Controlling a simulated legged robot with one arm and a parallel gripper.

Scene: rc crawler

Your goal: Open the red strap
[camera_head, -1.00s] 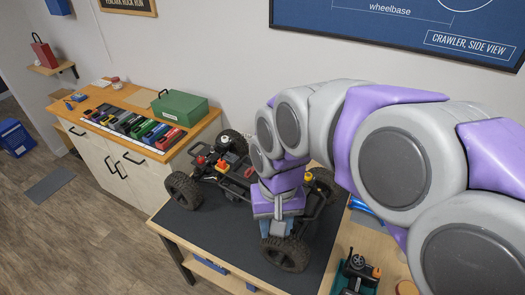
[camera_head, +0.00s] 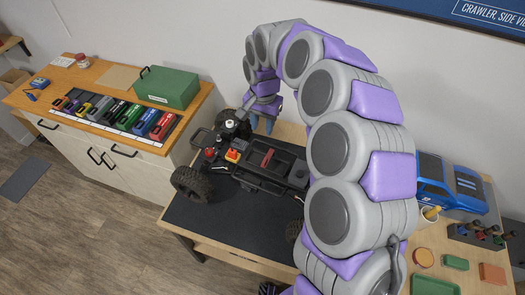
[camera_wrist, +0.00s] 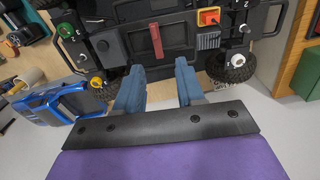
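The red strap (camera_head: 267,158) lies across the middle of the black crawler chassis (camera_head: 262,181), which stands on its wheels on a dark mat. In the wrist view the strap (camera_wrist: 157,40) runs up and down over a black tray and looks flat. My gripper (camera_wrist: 159,78) is open and empty, its two blue fingers apart below the strap in that view, not touching it. In the head view my gripper (camera_head: 262,122) is at the far side of the chassis, its tips partly hidden.
An orange-and-red switch (camera_head: 234,155) sits on the chassis left of the strap. A blue truck body (camera_head: 433,183) stands on the table at right. A side counter holds a green box (camera_head: 168,86) and a row of coloured packs (camera_head: 120,113). My arm hides the chassis's right end.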

